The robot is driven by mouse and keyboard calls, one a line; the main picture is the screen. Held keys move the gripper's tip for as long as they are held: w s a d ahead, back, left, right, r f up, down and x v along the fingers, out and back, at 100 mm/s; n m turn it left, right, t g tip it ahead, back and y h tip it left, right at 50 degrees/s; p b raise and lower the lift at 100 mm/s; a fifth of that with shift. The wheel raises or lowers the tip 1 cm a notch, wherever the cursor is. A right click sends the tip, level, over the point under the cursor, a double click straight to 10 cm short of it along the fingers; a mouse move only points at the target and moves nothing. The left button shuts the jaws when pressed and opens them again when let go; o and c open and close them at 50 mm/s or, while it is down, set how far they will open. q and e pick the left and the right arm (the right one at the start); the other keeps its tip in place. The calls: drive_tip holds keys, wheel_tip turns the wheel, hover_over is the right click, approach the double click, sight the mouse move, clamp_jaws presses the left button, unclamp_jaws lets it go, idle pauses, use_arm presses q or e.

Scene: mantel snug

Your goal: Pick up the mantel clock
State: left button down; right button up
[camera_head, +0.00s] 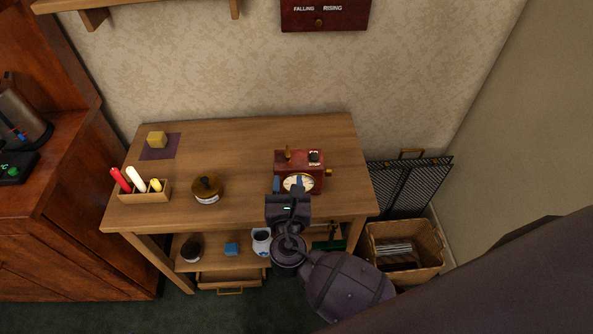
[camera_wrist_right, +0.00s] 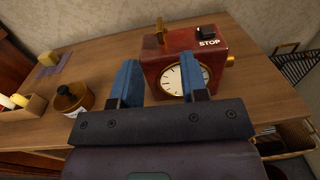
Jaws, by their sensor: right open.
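The mantel clock is a red-brown box (camera_head: 312,169) with a round cream dial, near the right end of the wooden table. In the right wrist view the clock (camera_wrist_right: 184,52) shows a brass piece on top, a black STOP button and a brass knob on its right side. My right gripper (camera_head: 287,184) is open at the clock's front. In the right wrist view its blue fingers (camera_wrist_right: 160,80) stand apart, one left of the clock and one overlapping the dial's right part. I cannot tell whether they touch it. My left gripper is not in view.
The table (camera_head: 240,150) also holds a pen tray (camera_head: 150,194), a brown-lidded jar (camera_head: 207,188) and a yellow block (camera_head: 156,139) on a dark mat. A lower shelf holds a white mug (camera_head: 261,241) and a blue block (camera_head: 231,249). A basket (camera_head: 432,245) stands at right.

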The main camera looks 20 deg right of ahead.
sight(288, 158)
drive_tip(key=x, duration=1)
drive_tip(key=shift+w+d+f+b, duration=0.1)
drive_tip(key=shift+w+b, duration=0.15)
drive_tip(key=shift+b, duration=0.1)
clamp_jaws()
idle(1.1)
